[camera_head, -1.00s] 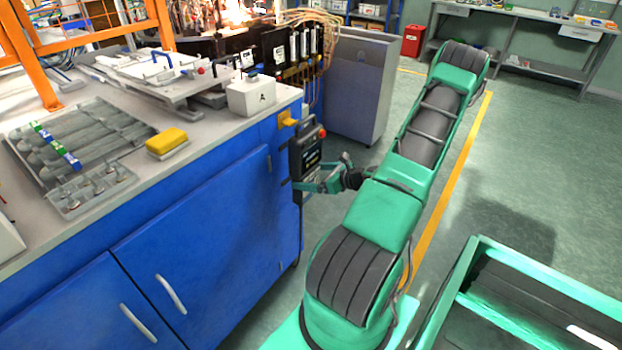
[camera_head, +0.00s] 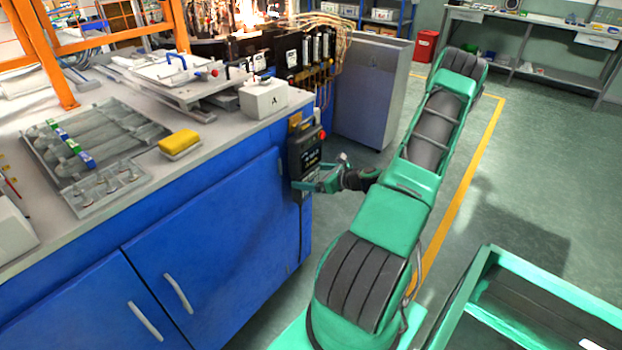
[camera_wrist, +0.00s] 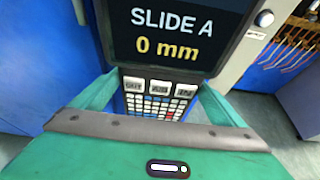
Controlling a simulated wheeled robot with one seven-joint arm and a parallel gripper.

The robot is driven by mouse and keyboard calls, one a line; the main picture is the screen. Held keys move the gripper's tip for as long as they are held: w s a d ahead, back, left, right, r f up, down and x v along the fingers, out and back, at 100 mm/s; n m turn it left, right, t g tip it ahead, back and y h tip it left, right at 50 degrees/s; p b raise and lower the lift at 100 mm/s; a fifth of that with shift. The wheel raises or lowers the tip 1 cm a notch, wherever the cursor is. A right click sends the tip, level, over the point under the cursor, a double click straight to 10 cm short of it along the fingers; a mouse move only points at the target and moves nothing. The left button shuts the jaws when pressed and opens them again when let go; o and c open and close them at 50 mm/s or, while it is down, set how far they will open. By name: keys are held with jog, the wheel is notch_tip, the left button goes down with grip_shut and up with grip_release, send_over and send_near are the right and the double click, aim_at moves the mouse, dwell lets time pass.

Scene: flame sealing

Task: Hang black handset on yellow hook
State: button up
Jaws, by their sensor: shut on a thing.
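The black handset (camera_head: 305,155) is upright against the blue cabinet's right end in the head view, with a red button at its top right. In the wrist view its screen (camera_wrist: 172,35) reads "SLIDE A 0 mm" above a keypad. My gripper (camera_head: 308,184) is shut on the handset's lower part. The yellow hook (camera_head: 295,118) is on the cabinet's end near the top edge, just above the handset and partly hidden by it. Whether the handset touches or hangs on the hook cannot be told.
The blue cabinet (camera_head: 215,235) has a worktop with a white block marked A (camera_head: 263,98), a yellow sponge-like block (camera_head: 180,143) and a grey tray of parts (camera_head: 95,150). A grey cabinet (camera_head: 370,95) stands behind the handset.

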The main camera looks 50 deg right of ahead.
jog(key=shift+x, duration=0.85)
jog(key=shift+a+f, duration=0.1)
jog(key=shift+f, duration=0.1)
jog(key=o, duration=1.5)
jog(key=shift+f, duration=0.1)
jog(key=shift+s, duration=0.25)
jog(key=v, duration=1)
